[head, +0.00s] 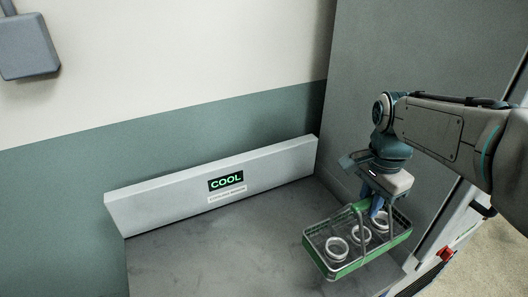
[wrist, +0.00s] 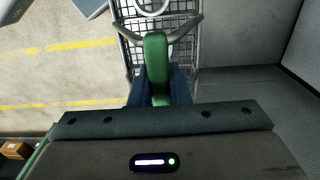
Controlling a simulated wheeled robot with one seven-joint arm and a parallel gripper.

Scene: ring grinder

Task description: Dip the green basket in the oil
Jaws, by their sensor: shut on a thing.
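A wire basket with a green rim (head: 315,257) hangs level below my gripper at the right of the head view. Several white rings (head: 337,248) lie in it. My gripper (head: 378,206) is shut on the basket's green handle. In the wrist view the blue fingers of my gripper (wrist: 159,85) stand on both sides of the green handle (wrist: 157,62), with part of the basket's wire mesh (wrist: 190,50) beyond. The basket is over the right end of a grey worktop. I see no oil in either view.
The grey worktop (head: 225,245) is bare at left and centre. A low raised back (head: 140,207) with a green "COOL" sign (head: 226,181) runs behind it. A tall grey panel (head: 400,60) stands at right. A red knob (head: 446,254) sits at the front right. Yellow lines mark the floor (wrist: 65,75).

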